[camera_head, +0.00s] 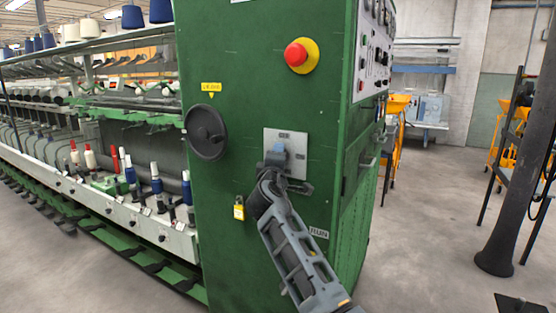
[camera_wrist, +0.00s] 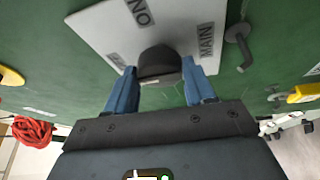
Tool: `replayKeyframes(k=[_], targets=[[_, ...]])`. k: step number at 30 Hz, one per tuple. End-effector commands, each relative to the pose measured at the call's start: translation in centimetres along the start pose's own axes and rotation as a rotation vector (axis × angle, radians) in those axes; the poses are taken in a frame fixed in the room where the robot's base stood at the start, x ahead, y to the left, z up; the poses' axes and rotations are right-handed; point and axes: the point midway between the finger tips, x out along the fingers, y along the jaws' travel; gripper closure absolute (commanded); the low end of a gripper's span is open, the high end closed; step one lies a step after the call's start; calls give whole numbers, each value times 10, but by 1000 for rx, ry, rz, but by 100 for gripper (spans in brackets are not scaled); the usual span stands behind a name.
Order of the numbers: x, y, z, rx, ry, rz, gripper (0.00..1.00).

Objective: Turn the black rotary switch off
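The black rotary switch (camera_wrist: 160,62) is a dark knob on a pale square plate (camera_wrist: 100,30), with a small pale mark on its near edge. The plate carries an "ON" label, seen upside down, and a "MAIN" label. In the head view the plate (camera_head: 300,140) is on the green cabinet's end face, and my gripper (camera_head: 278,152) hides the knob. In the wrist view the blue fingers of my gripper (camera_wrist: 159,72) are apart, one on each side of the knob. I cannot tell whether the fingertips touch it.
A red emergency button (camera_head: 296,54) on a yellow disc is above the plate. A black handwheel (camera_head: 206,132) is to its left, and a yellow padlock (camera_head: 239,208) hangs lower left. A dark hook-like part (camera_wrist: 238,45) is near the plate. Open floor (camera_head: 430,220) is right of the cabinet.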

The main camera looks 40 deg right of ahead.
Motion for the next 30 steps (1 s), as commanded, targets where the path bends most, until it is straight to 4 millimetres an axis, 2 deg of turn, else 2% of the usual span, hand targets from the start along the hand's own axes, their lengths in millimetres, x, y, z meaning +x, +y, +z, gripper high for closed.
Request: replayKeyframes(k=[1, 6, 15, 30], targets=[[0, 1, 0, 1, 0, 1, 41], [0, 0, 0, 1, -1, -1, 26], [-4, -2, 0, 1, -1, -2, 26], [-72, -2, 0, 2, -1, -2, 26]])
